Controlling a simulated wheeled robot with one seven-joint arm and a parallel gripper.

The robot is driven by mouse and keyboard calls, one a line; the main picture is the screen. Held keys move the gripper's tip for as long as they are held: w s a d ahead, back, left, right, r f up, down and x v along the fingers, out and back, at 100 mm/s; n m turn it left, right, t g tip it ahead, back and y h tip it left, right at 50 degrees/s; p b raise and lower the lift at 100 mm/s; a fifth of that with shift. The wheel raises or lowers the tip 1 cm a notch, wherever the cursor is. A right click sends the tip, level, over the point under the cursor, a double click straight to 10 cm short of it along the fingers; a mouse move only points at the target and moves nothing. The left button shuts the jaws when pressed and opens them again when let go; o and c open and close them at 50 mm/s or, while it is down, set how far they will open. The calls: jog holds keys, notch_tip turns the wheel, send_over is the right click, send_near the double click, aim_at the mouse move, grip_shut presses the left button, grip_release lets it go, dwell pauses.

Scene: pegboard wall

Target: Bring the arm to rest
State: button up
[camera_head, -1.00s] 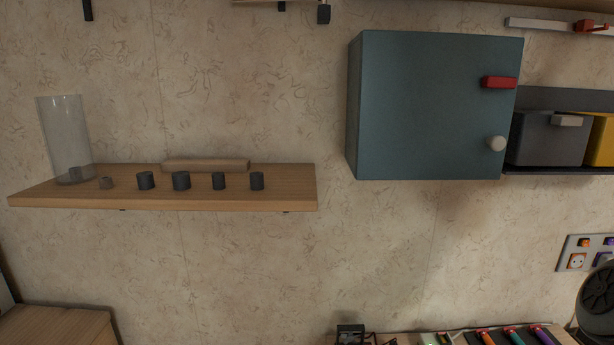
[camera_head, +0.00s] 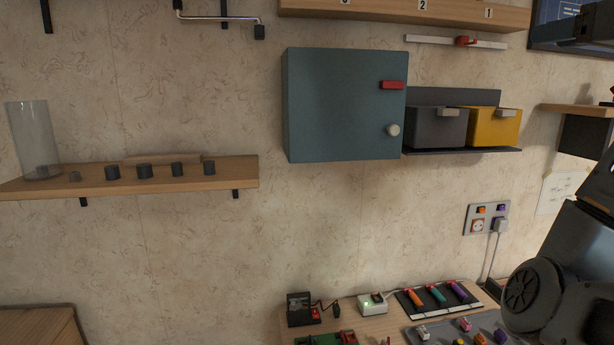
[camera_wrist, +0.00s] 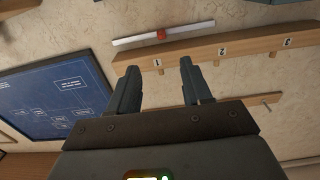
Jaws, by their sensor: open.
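My gripper (camera_wrist: 160,92) shows in the wrist view with its two dark fingers apart and nothing between them. It points toward the wall, below a wooden rail with numbered labels (camera_wrist: 228,43) in that picture. Part of my arm shows at the right edge of the head view; the gripper's fingers cannot be made out there.
A teal cabinet (camera_head: 340,105) hangs mid-wall, with grey (camera_head: 437,128) and yellow (camera_head: 493,127) bins beside it. A wooden shelf (camera_head: 225,177) holds a glass cylinder (camera_head: 33,140) and several dark pegs. A bench (camera_head: 375,325) with tools stands below. A blue poster (camera_wrist: 62,98) hangs nearby.

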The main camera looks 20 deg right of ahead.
jog(key=w+a+f+m+g, duration=0.1)
jog(key=w+a+f, duration=0.15)
jog(key=f, duration=0.75)
jog(key=w+a+f, duration=0.2)
jog(key=w+f, duration=0.1)
jog(key=f, duration=0.7)
jog(key=s+a+f, duration=0.2)
jog(key=a+f, duration=0.2)
jog(key=f, duration=0.3)
jog(key=s+a+f+g, duration=0.1)
jog(key=s+a+f, duration=0.1)
jog(key=a+f, duration=0.35)
jog(key=s+a+f, duration=0.2)
jog(key=f, duration=0.6)
jog(key=s+a+f+n+y, duration=0.1)
jog(key=s+a+f, duration=0.45)
jog(key=s, duration=0.25)
jog(key=s+a+f+n+y, duration=0.1)
jog(key=s+a+f, duration=0.3)
jog(key=s+a, duration=0.3)
jog(key=s+a+r+n+y, duration=0.1)
jog(key=s+a, duration=0.2)
jog(key=s, duration=0.5)
jog(key=s+a+n+y, duration=0.1)
jog(key=s+a, duration=0.3)
jog(key=s, duration=0.5)
jog(key=shift+r, duration=0.4)
